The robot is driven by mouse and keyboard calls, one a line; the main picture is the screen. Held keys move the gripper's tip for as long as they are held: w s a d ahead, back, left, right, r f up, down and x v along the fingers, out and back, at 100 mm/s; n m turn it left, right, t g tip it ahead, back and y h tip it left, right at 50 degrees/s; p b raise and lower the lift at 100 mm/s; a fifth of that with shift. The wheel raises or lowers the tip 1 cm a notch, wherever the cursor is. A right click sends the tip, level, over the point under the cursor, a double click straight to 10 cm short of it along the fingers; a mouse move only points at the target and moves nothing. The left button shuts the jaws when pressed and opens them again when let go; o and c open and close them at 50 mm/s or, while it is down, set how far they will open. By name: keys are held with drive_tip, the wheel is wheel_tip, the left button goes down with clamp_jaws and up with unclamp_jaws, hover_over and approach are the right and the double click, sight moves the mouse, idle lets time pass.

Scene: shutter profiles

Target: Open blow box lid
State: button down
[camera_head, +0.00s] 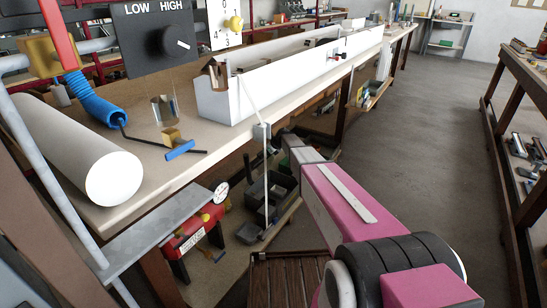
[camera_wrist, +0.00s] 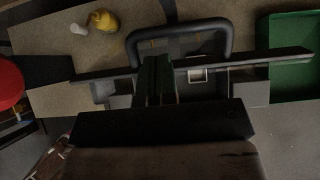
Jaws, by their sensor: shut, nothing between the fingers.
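My gripper (camera_wrist: 158,62) is shut and empty, its dark fingers side by side in the middle of the wrist view. A dark U-shaped handle (camera_wrist: 180,30) stands right at the fingertips; I cannot tell whether they touch. A dark bar (camera_wrist: 285,59) runs across behind the fingers, with grey block-like parts (camera_wrist: 250,87) below it. I cannot tell for certain which part is the blow box lid. My fingertips are not clear in the head view.
The workbench (camera_head: 125,207) also bears a white roll (camera_head: 75,150), a blue hose (camera_head: 92,98) and a blue-handled tool (camera_head: 180,150). A red box (camera_head: 203,230) and dark bins (camera_head: 275,190) are below. A green tray (camera_wrist: 290,50) is at right in the wrist view. Open floor (camera_head: 430,120) lies right.

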drive_tip(key=w+a, duration=0.6)
drive_tip(key=a, duration=0.2)
drive_tip(key=shift+r, duration=0.2)
drive_tip(key=shift+a, duration=0.2)
drive_tip(key=s+d+r, duration=0.2)
drive_tip(key=s+d, duration=0.6)
drive_tip(key=d, duration=0.3)
drive_tip(key=s+d+r+n+g+h, duration=0.1)
drive_tip(key=s+d+n, duration=0.4)
drive_tip(key=s, duration=0.8)
drive_tip(key=s+d+r+n+g+h, duration=0.1)
drive_tip(key=s+d+n, duration=0.4)
drive_tip(key=s+n, duration=0.6)
drive_tip(key=s+d+r+n+g+h, duration=0.1)
drive_tip(key=s+d+n+h, duration=0.3)
drive_tip(key=s+n, duration=0.5)
drive_tip(key=shift+s+d+g, duration=0.55)
drive_tip(key=shift+s+g, duration=0.35)
drive_tip(key=shift+s, duration=3.05)
